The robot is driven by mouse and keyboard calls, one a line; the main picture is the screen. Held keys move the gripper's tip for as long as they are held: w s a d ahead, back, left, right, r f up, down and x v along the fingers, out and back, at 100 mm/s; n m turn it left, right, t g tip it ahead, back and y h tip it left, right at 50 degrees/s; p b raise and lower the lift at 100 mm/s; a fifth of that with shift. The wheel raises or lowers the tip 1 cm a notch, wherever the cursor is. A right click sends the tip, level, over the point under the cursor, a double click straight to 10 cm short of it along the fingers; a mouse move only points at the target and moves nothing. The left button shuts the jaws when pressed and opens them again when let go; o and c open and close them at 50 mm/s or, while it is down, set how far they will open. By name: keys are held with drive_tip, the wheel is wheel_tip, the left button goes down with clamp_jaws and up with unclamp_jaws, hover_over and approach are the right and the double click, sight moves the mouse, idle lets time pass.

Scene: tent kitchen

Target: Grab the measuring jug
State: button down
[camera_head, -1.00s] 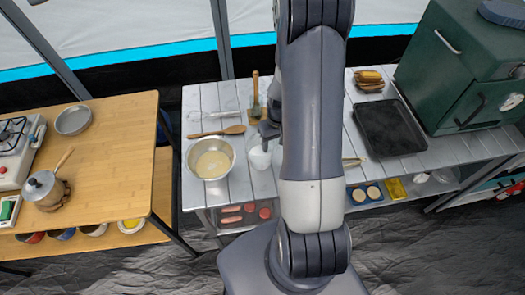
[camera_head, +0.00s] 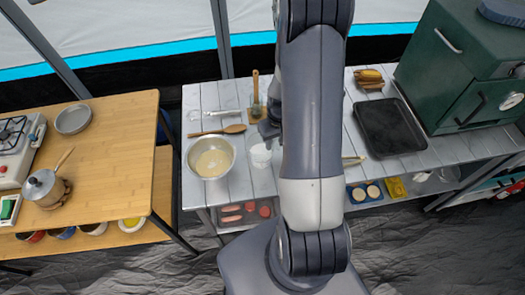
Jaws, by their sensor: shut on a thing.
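The measuring jug (camera_head: 261,157) is small, white and cup-like. My arm covers part of the gripper and the area to the jug's right. The fingertips are too small and dark to show exactly where they grip, and I cannot tell whether the jug is off the table.
A steel bowl (camera_head: 211,157) with pale contents is close left of the jug. A dark tray (camera_head: 390,128) and a green oven (camera_head: 465,70) are at right. A wooden table (camera_head: 105,150) is at left.

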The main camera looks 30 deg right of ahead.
drive_tip(key=shift+r, duration=0.15)
drive_tip(key=shift+r+b, duration=0.65)
drive_tip(key=shift+r, duration=4.2)
